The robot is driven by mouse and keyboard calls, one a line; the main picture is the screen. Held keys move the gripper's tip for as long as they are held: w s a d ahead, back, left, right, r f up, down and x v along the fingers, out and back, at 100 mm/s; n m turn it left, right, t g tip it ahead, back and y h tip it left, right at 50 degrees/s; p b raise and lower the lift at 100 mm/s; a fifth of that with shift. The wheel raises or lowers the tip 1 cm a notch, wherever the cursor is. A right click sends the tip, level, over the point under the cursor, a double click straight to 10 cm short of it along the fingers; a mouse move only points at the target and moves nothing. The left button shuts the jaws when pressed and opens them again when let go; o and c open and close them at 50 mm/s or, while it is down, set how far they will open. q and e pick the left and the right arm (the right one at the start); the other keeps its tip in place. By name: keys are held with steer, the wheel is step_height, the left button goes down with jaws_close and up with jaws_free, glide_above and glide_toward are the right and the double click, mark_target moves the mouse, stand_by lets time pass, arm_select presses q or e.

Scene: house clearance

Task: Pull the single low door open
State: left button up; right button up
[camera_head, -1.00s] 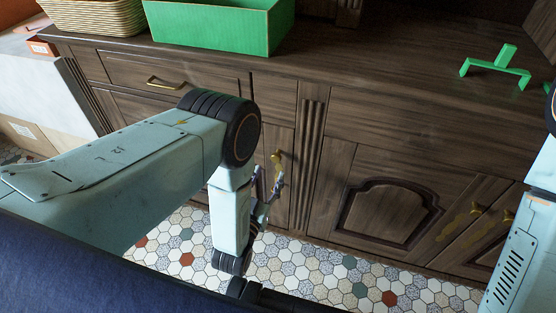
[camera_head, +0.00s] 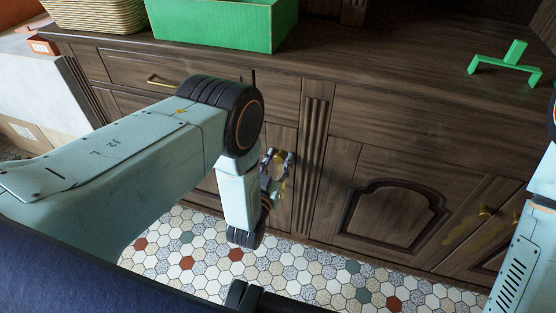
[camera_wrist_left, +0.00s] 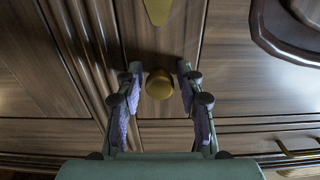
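The single low door (camera_head: 284,137) is a narrow dark wood panel left of a fluted post, partly hidden by my left arm. It looks closed. Its round gold knob (camera_wrist_left: 158,84) shows in the left wrist view, with a gold plate (camera_wrist_left: 158,10) beyond it. My left gripper (camera_wrist_left: 158,72) is open, its purple-padded fingers one on each side of the knob, with a visible gap on both sides. In the head view the left gripper (camera_head: 276,170) is at the door front and covers the knob. My right gripper is out of view.
The dark wood sideboard (camera_head: 400,110) carries a green box (camera_head: 210,25), a wicker basket (camera_head: 100,14) and a green bracket-like piece (camera_head: 505,66). Tiled floor (camera_head: 290,265) is bare in front.

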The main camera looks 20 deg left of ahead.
arm_select(q)
jaws_close()
steer(key=shift+s, duration=0.1)
stand_by(0.6)
